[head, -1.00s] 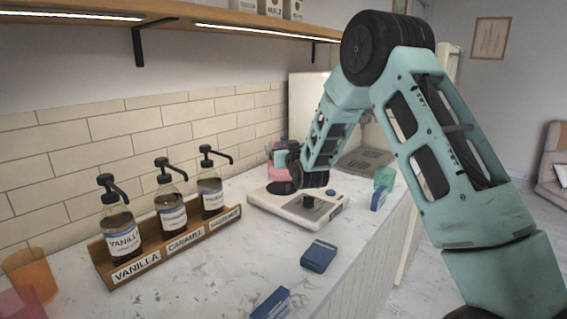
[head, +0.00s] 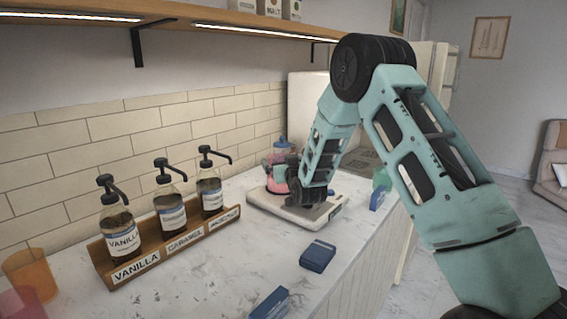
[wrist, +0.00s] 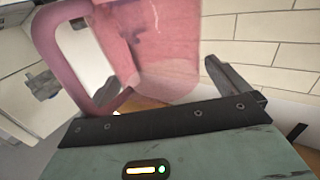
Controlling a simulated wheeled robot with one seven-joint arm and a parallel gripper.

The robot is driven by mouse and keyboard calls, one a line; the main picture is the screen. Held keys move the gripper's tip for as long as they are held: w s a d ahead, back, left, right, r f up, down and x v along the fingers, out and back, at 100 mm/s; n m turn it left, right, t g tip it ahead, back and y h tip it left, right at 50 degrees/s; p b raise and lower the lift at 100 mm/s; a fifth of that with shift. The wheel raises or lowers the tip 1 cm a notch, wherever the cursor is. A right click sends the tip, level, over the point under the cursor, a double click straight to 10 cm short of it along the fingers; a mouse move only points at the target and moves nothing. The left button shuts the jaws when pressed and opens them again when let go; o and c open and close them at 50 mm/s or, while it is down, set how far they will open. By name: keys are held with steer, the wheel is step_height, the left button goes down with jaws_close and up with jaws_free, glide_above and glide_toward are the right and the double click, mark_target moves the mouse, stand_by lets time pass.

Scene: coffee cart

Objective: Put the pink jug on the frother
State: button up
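The pink jug (head: 277,184) is over the left end of the frother (head: 263,204), a low white unit on the counter. Its bottom is at or just above the round dark pad; I cannot tell if it touches. In the wrist view the jug (wrist: 155,50) looms large and tilted, its loop handle on the left. My gripper (wrist: 160,105) is shut on the jug; the dark right finger lies beside the jug's wall, and the other finger is not clearly seen. In the head view my wrist and forearm hide part of the frother.
Blue boxes (head: 318,256) lie along the counter's front. An orange cup (head: 30,273) is at the near left. A shelf (head: 190,28) runs above. The marble counter between is clear.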

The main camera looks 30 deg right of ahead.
steer(key=b+v, duration=0.3)
steer(key=v, duration=0.9)
steer(key=shift+r, duration=0.1)
